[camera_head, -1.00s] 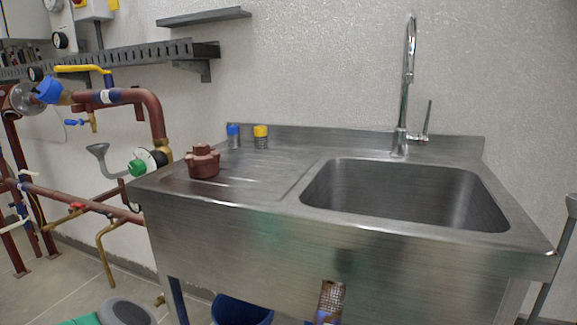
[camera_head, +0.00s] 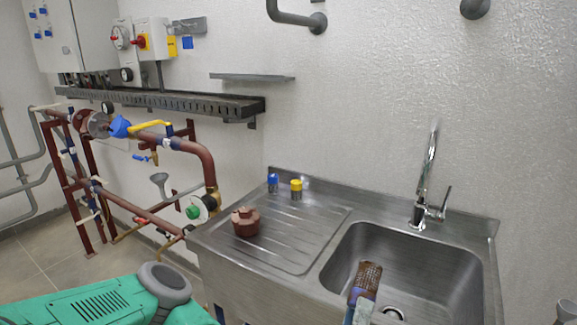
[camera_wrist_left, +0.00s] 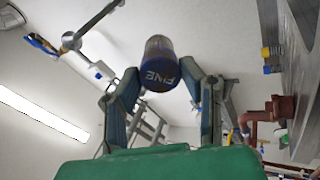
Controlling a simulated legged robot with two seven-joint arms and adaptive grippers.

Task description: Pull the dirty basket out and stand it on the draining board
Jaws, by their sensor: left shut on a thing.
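The dirty basket (camera_head: 369,275), a brown mesh cylinder with a blue end, shows upright, slightly tilted, in front of the sink bowl in the head view. My left gripper (camera_head: 358,311) is shut on its blue end, partly cut off by the bottom edge. In the left wrist view the basket (camera_wrist_left: 158,70) sits between both fingers, and its blue end reads "FINE". The ridged draining board (camera_head: 310,232) lies left of the bowl. A brown-red cap (camera_head: 245,222) stands on it. My right gripper is not in view.
A blue-topped basket (camera_head: 273,183) and a yellow-topped one (camera_head: 296,189) stand at the board's back edge. The tap (camera_head: 425,180) rises behind the sink bowl (camera_head: 430,262). Red-brown pipework (camera_head: 200,160) stands left of the sink. The board's middle and right are clear.

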